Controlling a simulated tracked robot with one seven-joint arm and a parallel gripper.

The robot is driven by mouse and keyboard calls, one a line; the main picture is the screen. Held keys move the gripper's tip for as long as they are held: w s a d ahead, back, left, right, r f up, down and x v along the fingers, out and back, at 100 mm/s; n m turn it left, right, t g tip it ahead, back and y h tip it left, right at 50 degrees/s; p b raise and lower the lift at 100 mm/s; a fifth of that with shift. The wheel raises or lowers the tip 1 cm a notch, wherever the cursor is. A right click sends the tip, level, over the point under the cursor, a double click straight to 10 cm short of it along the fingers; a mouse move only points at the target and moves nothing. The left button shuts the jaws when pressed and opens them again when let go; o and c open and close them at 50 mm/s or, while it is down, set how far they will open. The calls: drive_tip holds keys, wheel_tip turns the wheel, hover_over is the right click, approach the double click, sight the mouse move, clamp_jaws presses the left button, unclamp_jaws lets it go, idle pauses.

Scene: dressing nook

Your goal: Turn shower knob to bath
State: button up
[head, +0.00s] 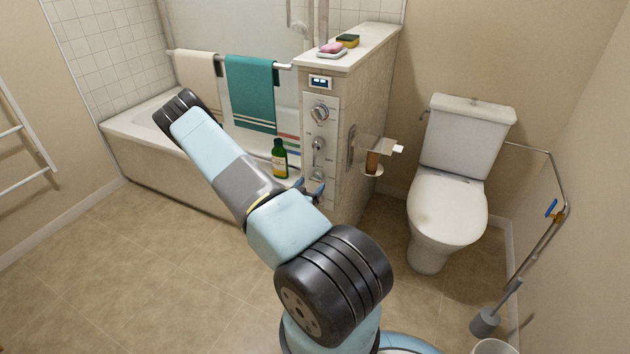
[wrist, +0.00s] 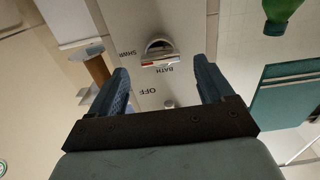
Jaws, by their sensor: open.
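The control panel (head: 320,140) is a pale plate on the end of the tiled half wall, with several controls in a column. In the wrist view, a chrome shower knob (wrist: 160,53) with a red mark on its bar handle sits on the panel (wrist: 185,20). In the head view my gripper (head: 311,188) is by the lowest control (head: 317,175).
A green bottle (head: 279,158) stands on the tub edge left of the panel. A teal towel (head: 251,93) hangs on a rail. A paper holder (head: 375,150) juts out right of the panel. The toilet (head: 446,200) stands further right. The front left floor is clear.

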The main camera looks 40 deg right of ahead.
sight(315, 180)
drive_tip(key=shift+x, duration=2.55)
